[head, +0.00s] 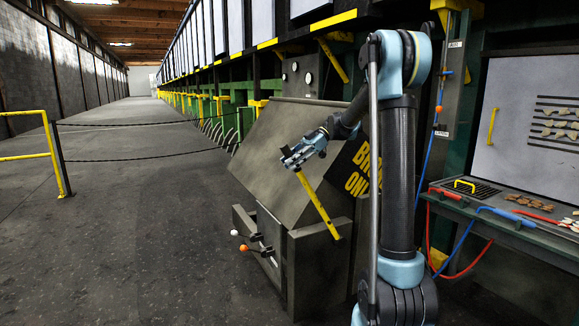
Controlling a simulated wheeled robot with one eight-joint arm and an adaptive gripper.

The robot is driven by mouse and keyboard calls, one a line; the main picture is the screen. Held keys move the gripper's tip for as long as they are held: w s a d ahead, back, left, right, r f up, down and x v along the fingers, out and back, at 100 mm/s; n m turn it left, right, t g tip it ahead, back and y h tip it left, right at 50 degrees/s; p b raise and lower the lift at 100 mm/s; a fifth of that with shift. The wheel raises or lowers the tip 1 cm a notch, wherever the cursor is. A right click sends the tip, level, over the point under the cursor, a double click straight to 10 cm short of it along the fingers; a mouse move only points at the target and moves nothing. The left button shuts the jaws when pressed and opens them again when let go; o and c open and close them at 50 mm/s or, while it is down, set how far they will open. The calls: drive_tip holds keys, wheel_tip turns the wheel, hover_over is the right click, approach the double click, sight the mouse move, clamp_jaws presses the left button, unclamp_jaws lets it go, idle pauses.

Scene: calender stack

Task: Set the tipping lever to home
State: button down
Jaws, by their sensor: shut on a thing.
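A long yellow lever (318,205) slants along the side of a dark grey tipping bin (265,140). Its upper end is at my gripper and its lower end is further right, near the bin's base. My gripper (291,160) is shut on the upper end of the yellow lever, beside the bin's slanted face. Two short levers, one with a white knob (234,232) and one with an orange knob (244,247), stick out low at the bin's front left.
A bench (475,212) with red and blue hoses is at the right. A yellow railing (30,157) and dark ropes edge the left aisle. The grey floor (140,230) left of the bin is clear.

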drive_tip(key=shift+w+d+r+y, duration=0.2)
drive_tip(key=shift+w+d+r, duration=0.35)
drive_tip(key=shift+d, duration=0.15)
drive_tip(key=shift+w+d+r+y, duration=0.2)
drive_tip(key=shift+w+d+r, duration=0.25)
drive_tip(key=shift+d, duration=0.25)
drive_tip(key=shift+a, duration=0.1)
